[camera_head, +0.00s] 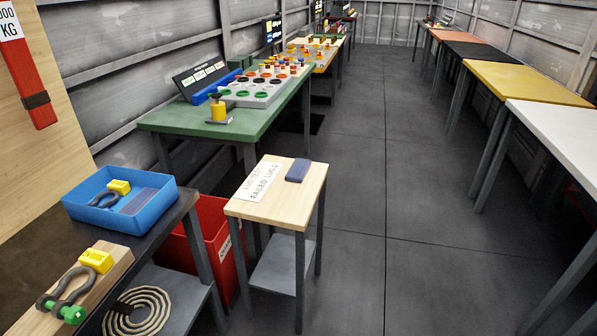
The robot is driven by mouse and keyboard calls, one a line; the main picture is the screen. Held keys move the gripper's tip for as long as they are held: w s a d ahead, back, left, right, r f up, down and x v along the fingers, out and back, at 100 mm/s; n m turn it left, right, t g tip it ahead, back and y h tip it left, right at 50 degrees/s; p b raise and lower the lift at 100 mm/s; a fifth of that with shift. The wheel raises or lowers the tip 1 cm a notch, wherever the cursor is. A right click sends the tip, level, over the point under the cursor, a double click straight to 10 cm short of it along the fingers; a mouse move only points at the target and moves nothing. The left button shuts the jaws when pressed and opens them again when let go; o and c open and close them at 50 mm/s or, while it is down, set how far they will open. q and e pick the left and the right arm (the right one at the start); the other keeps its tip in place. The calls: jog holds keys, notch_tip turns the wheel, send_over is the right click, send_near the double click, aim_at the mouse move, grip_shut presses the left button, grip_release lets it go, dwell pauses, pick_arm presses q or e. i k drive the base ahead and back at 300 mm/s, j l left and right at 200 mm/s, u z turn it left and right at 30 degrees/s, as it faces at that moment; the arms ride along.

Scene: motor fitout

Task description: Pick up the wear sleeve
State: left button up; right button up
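No part labelled as the wear sleeve shows, so I cannot tell for certain which thing it is. A flat, ribbed grey-blue piece (139,201) lies in the blue tray (148,224) at the left, beside a dark shackle (104,198) and a yellow tag block (119,187). A dark blue, rounded flat block (298,170) lies on the small wooden-topped table (290,211), next to a white sign with red and black print (258,182). Neither of my grippers is in view.
A wooden board with a yellow block (96,260) and a green-pinned shackle (66,299) lies front left. A green table (222,129) is behind. The grey floor (430,220) is clear.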

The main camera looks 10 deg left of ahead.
aim_at(297, 170)
jog(key=i+z, duration=0.3)
jog(key=i, duration=0.15)
jog(key=i+j+z, duration=0.1)
jog(key=i+z, duration=0.2)
jog(key=i, duration=0.15)
jog(key=i+j, duration=0.55)
